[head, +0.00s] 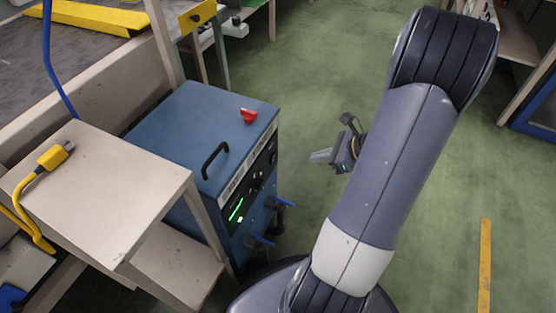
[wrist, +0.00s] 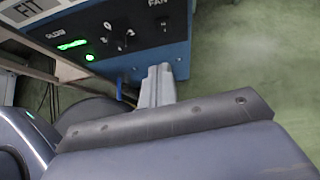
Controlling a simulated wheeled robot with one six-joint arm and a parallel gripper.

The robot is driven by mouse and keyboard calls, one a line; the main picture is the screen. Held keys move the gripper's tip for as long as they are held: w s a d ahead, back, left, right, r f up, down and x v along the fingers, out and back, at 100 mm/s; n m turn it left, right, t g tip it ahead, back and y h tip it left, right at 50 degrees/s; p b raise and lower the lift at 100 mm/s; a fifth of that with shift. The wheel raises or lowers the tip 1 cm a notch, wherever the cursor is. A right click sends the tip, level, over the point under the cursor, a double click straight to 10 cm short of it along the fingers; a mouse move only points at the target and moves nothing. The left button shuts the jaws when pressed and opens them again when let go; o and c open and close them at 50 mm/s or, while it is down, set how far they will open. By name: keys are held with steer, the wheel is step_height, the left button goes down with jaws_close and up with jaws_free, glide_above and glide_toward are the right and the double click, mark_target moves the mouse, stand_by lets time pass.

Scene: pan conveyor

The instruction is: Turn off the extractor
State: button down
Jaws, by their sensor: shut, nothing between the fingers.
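The extractor looks to be the blue box (head: 185,125) left of my arm, with a black front panel (head: 255,185) facing right. Green lights (head: 237,209) glow on the panel. In the wrist view a green bar (wrist: 72,44) and a round green light (wrist: 89,57) are lit. Small switches or knobs (wrist: 118,38) sit right of them, and a black knob (wrist: 163,24) is under the label FAN. My gripper (head: 320,156) is shut and empty, in the air right of the panel and apart from it. Its fingertips (wrist: 158,70) show below the panel's lower right in the wrist view.
A red object (head: 248,116) and a black handle (head: 214,160) are on the box's top. Blue-handled fittings (head: 283,203) stick out low at its side. A beige table (head: 110,190) with a yellow plug (head: 55,155) stands at left. Green floor (head: 320,80) is clear beyond.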

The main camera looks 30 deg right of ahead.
steer(key=shift+w+d+f+m, duration=0.15)
steer(key=shift+d+f+m, duration=0.25)
steer(key=shift+d+f, duration=0.3)
steer(key=shift+a, duration=0.1)
steer(key=b, duration=0.5)
glide_toward(274, 157)
steer(key=shift+x, duration=3.05)
steer(key=shift+f, duration=0.1)
